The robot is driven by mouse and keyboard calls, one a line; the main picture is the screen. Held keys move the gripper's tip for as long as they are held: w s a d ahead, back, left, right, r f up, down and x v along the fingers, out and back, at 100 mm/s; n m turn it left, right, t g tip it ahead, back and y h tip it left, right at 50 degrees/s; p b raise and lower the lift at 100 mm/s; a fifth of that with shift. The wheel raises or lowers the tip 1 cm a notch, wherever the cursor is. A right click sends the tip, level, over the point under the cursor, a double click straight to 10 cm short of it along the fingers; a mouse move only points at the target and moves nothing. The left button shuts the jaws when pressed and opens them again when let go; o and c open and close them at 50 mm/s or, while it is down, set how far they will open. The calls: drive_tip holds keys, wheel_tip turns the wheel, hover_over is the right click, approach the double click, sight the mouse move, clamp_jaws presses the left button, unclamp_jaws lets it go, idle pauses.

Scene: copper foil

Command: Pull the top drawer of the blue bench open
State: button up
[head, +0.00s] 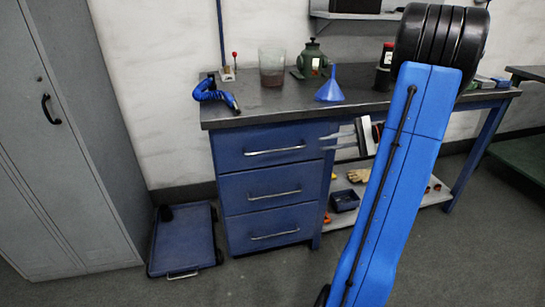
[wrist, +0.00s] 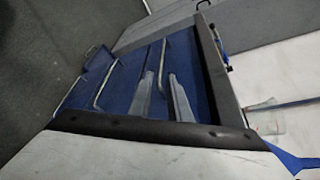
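The blue bench (head: 226,124) has a dark top and a stack of three blue drawers at its left end. The top drawer (head: 235,142) is shut, with a silvery bar handle (head: 275,151) across its front. My gripper (head: 328,143) is open and empty, to the right of that handle, its fingers pointing left in the head view. In the wrist view the two grey fingers (wrist: 160,76) are apart, and the top handle (wrist: 163,52) shows just past their tips. I cannot tell whether they touch anything. My blue arm hides part of the bench's right side.
A grey locker (head: 62,150) stands left, and a blue wheeled trolley (head: 185,243) lies low beside the drawers. On the bench top are a blue clamp-like tool (head: 213,92), a beaker (head: 272,66) and a blue funnel (head: 331,85). Floor before the drawers is clear.

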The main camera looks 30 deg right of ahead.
sight(286, 149)
drive_tip(key=shift+t, duration=0.3)
drive_tip(key=x, duration=1.6)
drive_tip(key=shift+w+a+f, duration=0.2)
drive_tip(key=shift+c, duration=0.3)
clamp_jaws()
